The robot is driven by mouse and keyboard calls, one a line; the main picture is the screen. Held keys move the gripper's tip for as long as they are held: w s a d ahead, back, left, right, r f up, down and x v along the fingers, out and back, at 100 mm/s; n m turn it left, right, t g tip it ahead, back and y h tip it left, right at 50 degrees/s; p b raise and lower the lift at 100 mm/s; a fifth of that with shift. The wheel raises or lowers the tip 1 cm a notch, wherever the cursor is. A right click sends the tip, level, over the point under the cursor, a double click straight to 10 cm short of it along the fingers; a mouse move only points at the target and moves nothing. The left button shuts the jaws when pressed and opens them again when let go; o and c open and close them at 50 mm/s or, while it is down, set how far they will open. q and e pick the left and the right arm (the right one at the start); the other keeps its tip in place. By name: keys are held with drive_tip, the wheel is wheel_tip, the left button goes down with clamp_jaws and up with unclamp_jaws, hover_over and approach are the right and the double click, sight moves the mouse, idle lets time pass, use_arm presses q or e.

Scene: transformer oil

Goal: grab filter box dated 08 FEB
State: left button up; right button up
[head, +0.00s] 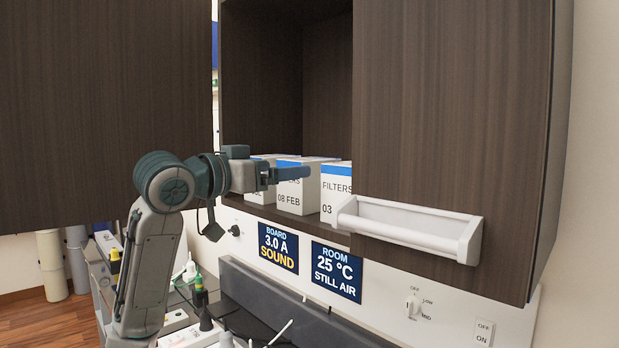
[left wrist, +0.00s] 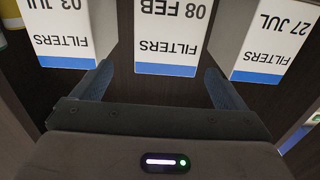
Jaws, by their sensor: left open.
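The filter box marked 08 FEB (head: 291,203) is white with a blue band and stands in the middle of a row on the cabinet shelf. In the left wrist view the 08 FEB box (left wrist: 168,32) appears upside down, centred ahead of the two fingers. My left gripper (head: 288,175) is at the front of the row, by the upper part of this box, and partly hides its label. Its fingers also show in the left wrist view (left wrist: 158,78), spread wide with nothing held between them. My right gripper is not in view.
Neighbouring filter boxes are the 03 JUL box (left wrist: 68,30) and the 27 JUL box (left wrist: 272,42), with narrow gaps to the middle box. A dark cabinet panel (head: 450,120) with a white handle (head: 410,228) stands right of the opening. A cluttered bench is below.

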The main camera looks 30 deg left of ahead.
use_arm(q)
drive_tip(key=shift+x, duration=1.05)
drive_tip(key=p+x, duration=0.2)
drive_tip(key=x, duration=0.1)
drive_tip(key=p+x, duration=0.1)
drive_tip(key=shift+w+a, duration=0.25)
drive_tip(key=shift+w, duration=0.05)
drive_tip(key=shift+w+d+f, duration=0.15)
drive_tip(key=shift+w+d, duration=0.05)
drive_tip(key=shift+w, duration=0.2)
drive_tip(key=shift+s+a, duration=0.1)
drive_tip(key=shift+s, duration=0.05)
drive_tip(key=c, duration=1.2)
drive_tip(key=shift+r, duration=0.2)
